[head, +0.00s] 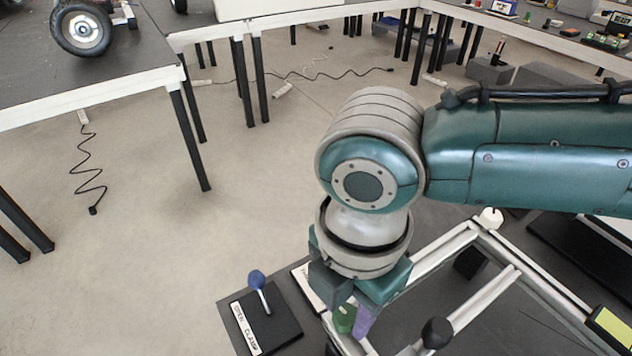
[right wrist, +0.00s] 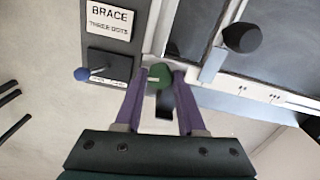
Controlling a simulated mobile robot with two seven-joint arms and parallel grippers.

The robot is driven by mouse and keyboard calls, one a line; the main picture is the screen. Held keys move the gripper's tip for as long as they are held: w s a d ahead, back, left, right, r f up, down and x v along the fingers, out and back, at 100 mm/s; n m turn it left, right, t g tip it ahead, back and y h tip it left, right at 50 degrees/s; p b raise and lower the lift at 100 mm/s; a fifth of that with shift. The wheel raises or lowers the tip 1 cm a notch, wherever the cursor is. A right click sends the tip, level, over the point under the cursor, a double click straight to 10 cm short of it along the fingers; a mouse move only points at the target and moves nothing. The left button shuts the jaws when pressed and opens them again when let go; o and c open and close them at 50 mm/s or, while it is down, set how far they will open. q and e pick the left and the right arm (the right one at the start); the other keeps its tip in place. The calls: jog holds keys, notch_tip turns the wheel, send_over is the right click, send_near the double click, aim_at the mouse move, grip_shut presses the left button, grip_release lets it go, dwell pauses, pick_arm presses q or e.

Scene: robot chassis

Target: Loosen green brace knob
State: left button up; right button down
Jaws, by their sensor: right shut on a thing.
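The green brace knob (head: 344,319) sits at the near left corner of the pale metal chassis frame (head: 450,243), partly hidden in the head view by my right gripper (head: 354,322). The right gripper points down, its purple fingers on either side of the knob, shut on it. In the right wrist view the green knob (right wrist: 160,76), with a small pale mark on it, lies between the two purple fingertips (right wrist: 161,73). My left gripper is in neither view.
A blue-tipped lever (head: 257,280) on a black base labelled "OPEN CLAMP" stands left of the gripper. A "BRACE THREE DOTS" label (right wrist: 108,19) lies nearby. A black ball knob (head: 437,333) stands on the frame at right. A table with a wheel (head: 84,31) stands back left.

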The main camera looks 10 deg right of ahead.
jog(key=n, duration=0.3)
jog(key=shift+n, duration=0.4)
jog(key=n, duration=0.2)
jog(key=shift+n, duration=0.4)
jog(key=n, duration=0.4)
jog(key=shift+a, duration=0.1)
jog(key=shift+n, duration=0.7)
jog(key=shift+r, duration=0.1)
jog(key=c, duration=0.5)
grip_release()
